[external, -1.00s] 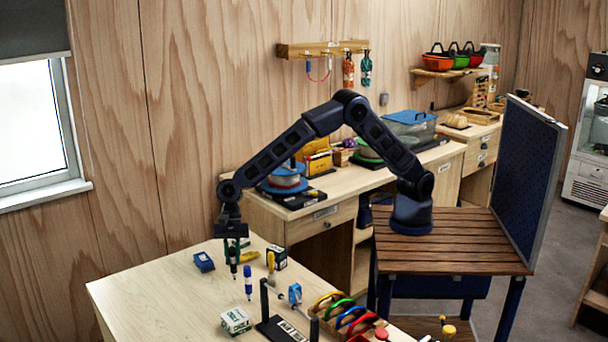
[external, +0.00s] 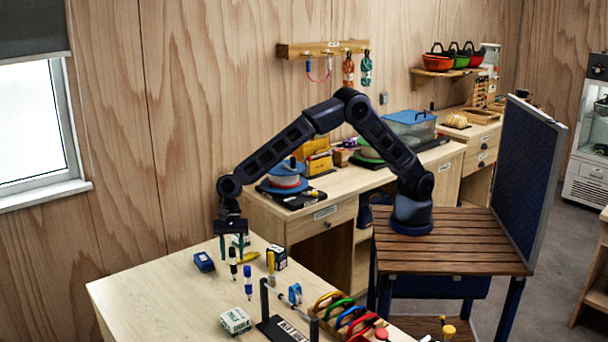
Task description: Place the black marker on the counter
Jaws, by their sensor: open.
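The black marker (external: 233,264), with a white lower part, stands upright on the light wooden counter (external: 165,290). A blue marker (external: 248,284) and a yellow one (external: 271,262) stand upright nearby. My gripper (external: 231,256) points down at the black marker from above. Its two fingers are open and apart, one on either side of the marker's top in this view. Whether a finger touches the marker cannot be told.
A blue box (external: 204,262) lies left of the marker. A dark box (external: 277,257) and a yellow item are to its right. A white-green box (external: 236,321), a black stand (external: 278,328) and a rack of coloured carabiners (external: 345,318) are in front. The counter's left part is clear.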

